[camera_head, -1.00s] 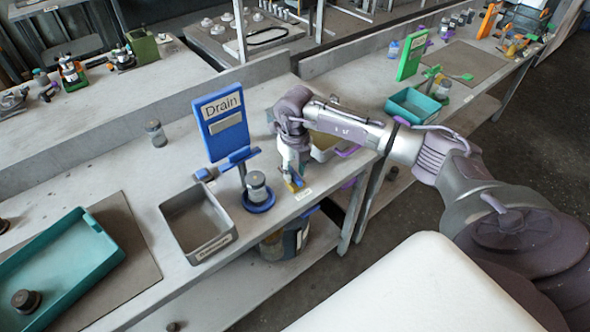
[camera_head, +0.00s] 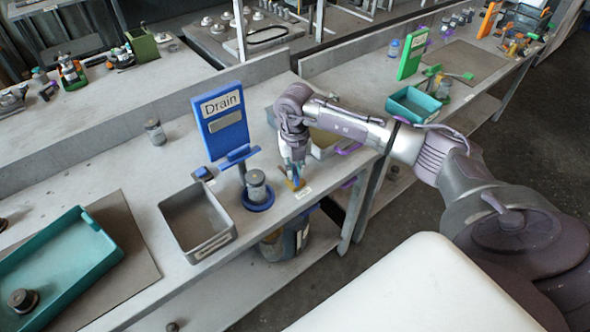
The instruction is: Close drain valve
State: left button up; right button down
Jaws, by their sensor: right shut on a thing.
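The blue Drain sign (camera_head: 222,122) stands on the bench, with a blue bracket below it. A jar with a grey lid (camera_head: 256,184) stands on a round blue base in front of the sign. My right gripper (camera_head: 293,180) points down just right of the jar, at the bench's front edge. It is shut on a small part with yellow and blue showing, perhaps the drain valve (camera_head: 299,185); the fingers hide most of it. A small white label lies beside it. My left gripper is not in view.
A grey open bin (camera_head: 227,240) stands left of the jar. A teal tray (camera_head: 105,252) with a dark round part lies on a mat further left. A small jar (camera_head: 155,132) stands behind. A tan tray (camera_head: 325,150) sits behind my right wrist.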

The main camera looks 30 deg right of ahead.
aim_at(295, 171)
jog(key=m, duration=1.2)
jog(key=shift+m, duration=0.4)
dwell(0.3)
jog(key=c, duration=1.2)
grip_release()
jog(key=shift+r, duration=0.1)
notch_tip(295, 171, up, 12)
jog(key=shift+f, duration=0.1)
